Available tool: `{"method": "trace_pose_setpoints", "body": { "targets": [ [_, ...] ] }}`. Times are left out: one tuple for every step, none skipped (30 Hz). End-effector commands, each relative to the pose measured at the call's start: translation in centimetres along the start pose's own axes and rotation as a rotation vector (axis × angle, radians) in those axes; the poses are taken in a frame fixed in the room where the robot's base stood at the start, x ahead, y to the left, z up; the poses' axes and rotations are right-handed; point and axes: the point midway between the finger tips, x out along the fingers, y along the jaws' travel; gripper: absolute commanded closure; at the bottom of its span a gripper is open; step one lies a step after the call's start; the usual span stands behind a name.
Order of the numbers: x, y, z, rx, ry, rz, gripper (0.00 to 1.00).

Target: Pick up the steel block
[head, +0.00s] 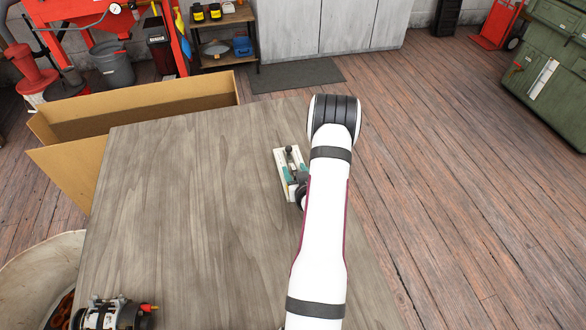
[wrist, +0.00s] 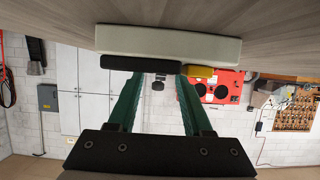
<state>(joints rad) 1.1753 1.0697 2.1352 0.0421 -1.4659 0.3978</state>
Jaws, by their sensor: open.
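In the head view a pale base (head: 281,158) with small dark parts and a dark round knob (head: 289,149) on top lies on the table, left of my arm. My gripper (head: 294,172) has teal fingers and is close over this base, partly hidden by my arm. In the wrist view the base (wrist: 168,42) appears upside down as a pale slab, with a black bar (wrist: 140,63) and a yellow piece (wrist: 202,72) against it. My gripper (wrist: 160,77) is open, fingers apart. A small dark part (wrist: 158,86) shows between them. I cannot clearly make out a steel block.
The wooden table (head: 190,200) is mostly bare to the left. An alternator-like metal part (head: 110,314) is at the front left corner. A cardboard box (head: 140,108) stands open behind the table, and a round bin (head: 35,275) stands at its left edge.

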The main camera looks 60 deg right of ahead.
Motion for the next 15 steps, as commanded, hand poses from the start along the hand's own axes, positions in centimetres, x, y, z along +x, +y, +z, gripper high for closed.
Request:
{"method": "trace_pose_setpoints", "body": {
  "targets": [
    [0.12, -0.01, 0.01, 0.000, 0.000, 0.000, 0.50],
    [0.13, -0.01, 0.01, 0.000, -0.001, 0.000, 0.50],
    [0.12, -0.01, 0.00, 0.000, -0.001, 0.000, 0.50],
    [0.11, -0.01, 0.00, 0.000, -0.001, 0.000, 0.50],
    [0.10, -0.01, -0.01, 0.000, 0.000, 0.000, 0.50],
    [0.10, -0.01, -0.01, 0.000, 0.000, 0.000, 0.54],
    [0.10, -0.01, -0.02, 0.000, 0.000, 0.000, 0.59],
    [0.09, -0.01, -0.02, 0.000, 0.000, 0.000, 0.64],
    [0.09, -0.02, -0.02, 0.000, 0.000, 0.000, 0.72],
    [0.09, -0.02, -0.02, 0.000, 0.000, 0.000, 0.77],
    [0.08, -0.02, -0.02, 0.000, 0.000, 0.000, 0.82],
    [0.08, -0.02, -0.02, 0.000, 0.000, 0.000, 0.90],
    [0.08, -0.02, -0.03, 0.000, 0.000, 0.000, 0.95],
    [0.08, -0.02, -0.03, 0.000, 0.000, 0.000, 1.00],
    [0.08, -0.02, -0.03, 0.000, 0.000, 0.000, 1.00]
  ]
}}
